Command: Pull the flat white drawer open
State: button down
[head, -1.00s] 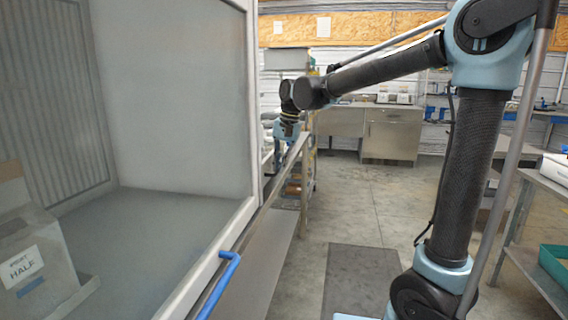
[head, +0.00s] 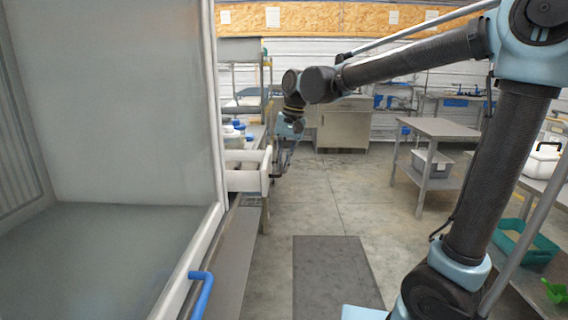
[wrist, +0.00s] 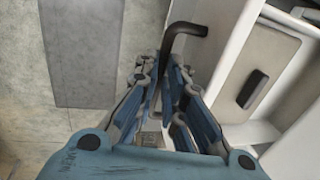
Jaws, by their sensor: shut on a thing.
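The flat white drawer (head: 245,180) sticks out from the shelving past the left cabinet, in the middle of the head view. It stands open, and its inside shows in the wrist view, along with its white front wall (wrist: 226,62). A dark bent handle (wrist: 184,30) is on the outside of that front. My gripper (wrist: 174,72) is shut on this handle, with its blue-grey fingers on either side. In the head view my gripper (head: 281,166) is small, at the right end of the drawer; the grip is too small to judge there.
A large grey cabinet with a blue handle (head: 202,290) fills the left. A dark mat (head: 335,272) lies on open concrete floor. A grey table (head: 436,130) with a bin stands at the back right. A bench with a green tray (head: 530,242) is at the right edge.

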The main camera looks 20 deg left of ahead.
jog(key=c, duration=1.7)
grip_release()
jog(key=r, duration=0.4)
jog(key=d+r, duration=0.1)
jog(key=r, duration=0.3)
jog(key=d+r, duration=0.1)
jog(key=r, duration=0.2)
jog(key=shift+w+d+r, duration=0.15)
jog(key=shift+w+r, duration=0.25)
